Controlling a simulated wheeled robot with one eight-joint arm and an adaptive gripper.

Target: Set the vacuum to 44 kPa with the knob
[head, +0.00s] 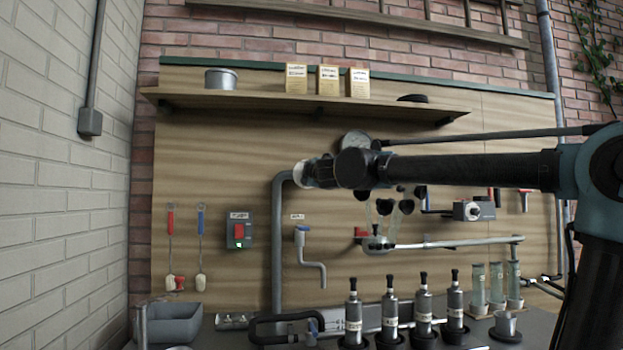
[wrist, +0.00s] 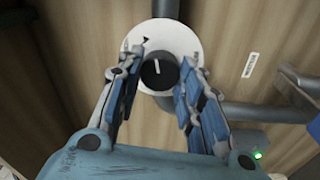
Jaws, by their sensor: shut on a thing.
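The knob (wrist: 160,71) is black and round with a short white pointer line, seen in the wrist view at the centre of a white round plate (wrist: 178,37). The line points nearly straight up in that view. A small dark mark is on the plate up and left of the knob. My gripper (wrist: 159,78) has its blue fingers on both sides of the knob and is shut on it. In the head view my gripper (head: 319,172) is at the top of the grey pipe, and the knob is hidden. A round gauge (head: 353,139) shows partly behind my arm; its reading is illegible.
A wooden shelf (head: 250,99) runs above my arm. Several dark-topped bottles (head: 389,318) stand on the counter.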

